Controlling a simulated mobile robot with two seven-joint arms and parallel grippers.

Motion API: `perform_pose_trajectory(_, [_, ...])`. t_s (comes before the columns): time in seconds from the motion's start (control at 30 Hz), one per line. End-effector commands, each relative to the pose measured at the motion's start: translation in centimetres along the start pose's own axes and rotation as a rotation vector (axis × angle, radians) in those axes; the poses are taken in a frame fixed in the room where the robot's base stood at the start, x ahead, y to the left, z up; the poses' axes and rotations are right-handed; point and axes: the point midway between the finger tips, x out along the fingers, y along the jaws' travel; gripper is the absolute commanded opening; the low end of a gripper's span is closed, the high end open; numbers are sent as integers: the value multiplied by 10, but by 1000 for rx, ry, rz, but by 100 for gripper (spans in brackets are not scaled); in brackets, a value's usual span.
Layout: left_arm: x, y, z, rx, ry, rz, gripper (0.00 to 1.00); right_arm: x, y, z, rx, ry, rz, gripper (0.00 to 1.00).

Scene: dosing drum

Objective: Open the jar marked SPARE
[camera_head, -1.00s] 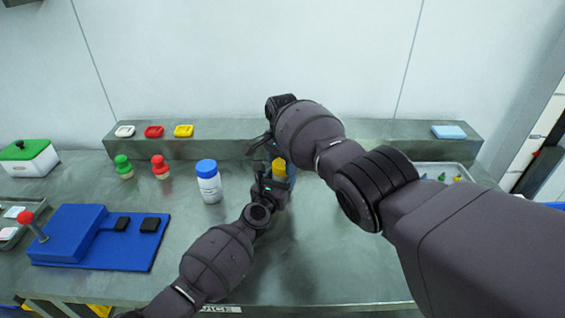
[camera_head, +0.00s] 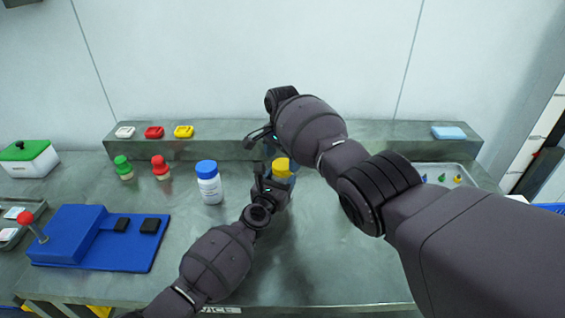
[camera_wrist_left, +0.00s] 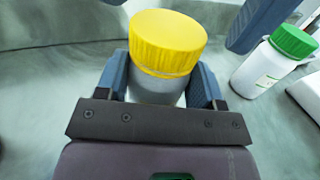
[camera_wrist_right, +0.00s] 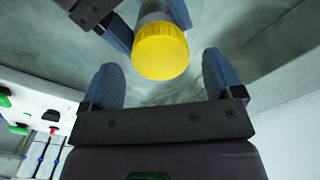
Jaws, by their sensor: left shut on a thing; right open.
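A jar with a yellow lid (camera_head: 282,167) stands upright in the middle of the bench. My left gripper (camera_head: 274,182) is shut on its pale body (camera_wrist_left: 155,90), below the lid. The lid sits on the jar, and I cannot tell how tight it is. My right gripper (camera_head: 268,146) is open and empty, close by the lid and apart from it. In the right wrist view the lid (camera_wrist_right: 160,52) shows just beyond the open fingers. No SPARE marking is readable, and the gripper hides most of the jar's body.
A blue-capped white jar (camera_head: 208,184) stands left of my left gripper. A blue device with a red-knobbed lever (camera_head: 85,238) lies front left. A green-capped bottle (camera_wrist_left: 275,62) shows in the left wrist view.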

Motion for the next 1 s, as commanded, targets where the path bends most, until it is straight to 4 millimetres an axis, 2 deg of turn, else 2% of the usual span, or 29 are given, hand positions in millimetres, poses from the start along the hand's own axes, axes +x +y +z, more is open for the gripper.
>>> perform_pose_trajectory(0.13, [0,0,0,0,0,0,0,-16,0,0,0,0,-2,86])
perform_pose_trajectory(0.37, [0,0,0,0,0,0,0,-24,0,0,12,0,0,82])
perform_pose_trajectory(0.8, [0,0,0,0,0,0,0,-54,0,-1,342,2,-1,82])
perform_pose_trajectory(1.0, [0,0,0,0,0,0,0,-54,0,0,403,0,1,82])
